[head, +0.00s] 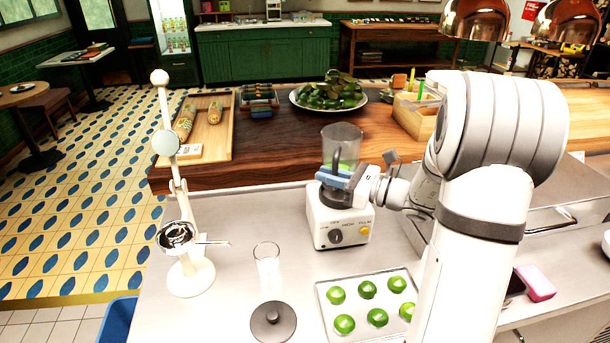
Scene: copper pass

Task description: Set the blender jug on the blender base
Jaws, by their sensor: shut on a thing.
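The clear blender jug (343,144) with a dark handle stands upright and has something green low inside it. It is directly above the white blender base (341,229), which has a dark dial and a yellow button on its front. My gripper (340,178) comes in from the right and is shut on the jug, its blue fingers across the jug's lower part. The jug's bottom is partly hidden by my gripper, so I cannot tell whether it touches the base.
A white lever press (185,275), an empty glass (267,265) and a dark round lid (273,321) are left of the base. A tray of green limes (322,303) lies in front. A plate of green produce (298,98) is on the wooden counter behind.

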